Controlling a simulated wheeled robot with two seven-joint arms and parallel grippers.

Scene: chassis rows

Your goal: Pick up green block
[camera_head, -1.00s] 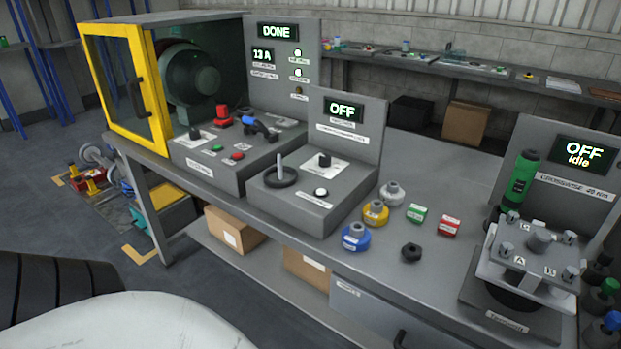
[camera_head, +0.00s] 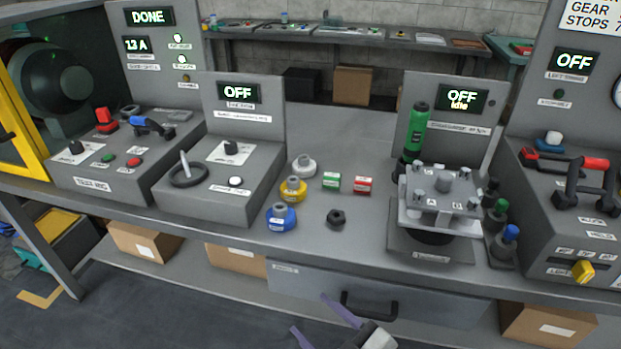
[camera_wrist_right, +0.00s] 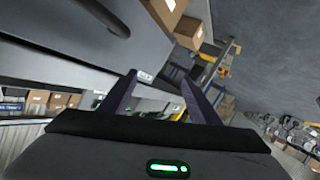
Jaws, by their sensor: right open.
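The green block (camera_head: 331,181) is a small box with a white label. It stands on the grey workbench (camera_head: 370,215), just left of a similar red block (camera_head: 363,186) and right of the yellow and white round parts. My right gripper (camera_head: 325,318) is low in the head view, in front of the bench near the drawer handle and apart from the block. Its fingers are spread and empty; they also show in the right wrist view (camera_wrist_right: 165,100). The green block cannot be made out in the right wrist view. My left gripper is not in view.
A blue round part (camera_head: 281,218), a yellow one (camera_head: 293,190), a white one (camera_head: 304,166) and a black knob (camera_head: 336,218) surround the block. A fixture (camera_head: 440,205) with a green tool (camera_head: 415,130) stands right. The drawer handle (camera_head: 369,306) juts out in front.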

